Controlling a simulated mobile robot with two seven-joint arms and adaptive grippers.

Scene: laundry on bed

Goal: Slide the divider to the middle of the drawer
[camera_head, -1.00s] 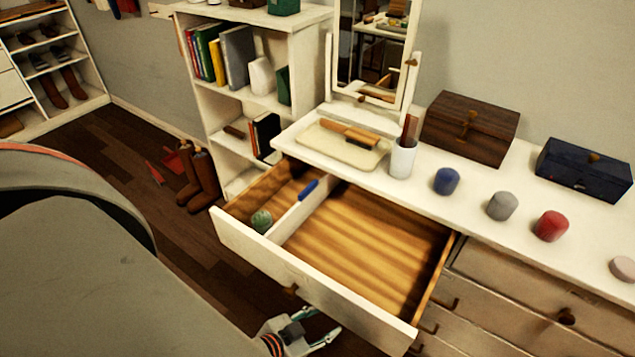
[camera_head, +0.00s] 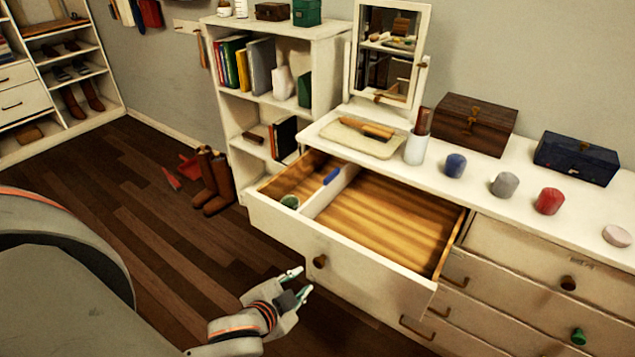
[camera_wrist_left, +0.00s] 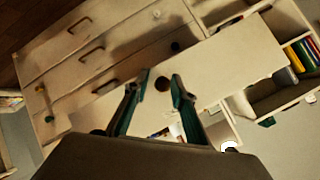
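The white dresser's top left drawer (camera_head: 345,267) is pulled open, with a wooden floor inside. A thin white divider (camera_head: 329,194) runs front to back, left of the drawer's middle. The narrow left compartment holds a blue item (camera_head: 331,177) against the divider and a green round item (camera_head: 289,201) near the front. The wide right compartment (camera_head: 395,215) is bare. My left gripper (camera_head: 302,281) is open and empty, outside and below the drawer front near its round knob (camera_head: 320,261). In the left wrist view its fingers (camera_wrist_left: 160,77) are apart, with a dark knob (camera_wrist_left: 162,84) seen between them. My right gripper is out of view.
The dresser top holds a mirror (camera_head: 389,52), a tray (camera_head: 360,141), a cup (camera_head: 415,148), two boxes (camera_head: 474,127) (camera_head: 577,158) and several small jars. A bookshelf (camera_head: 270,110) stands left of the dresser. Brown boots (camera_head: 215,184) stand on the floor. Closed drawers lie below and right.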

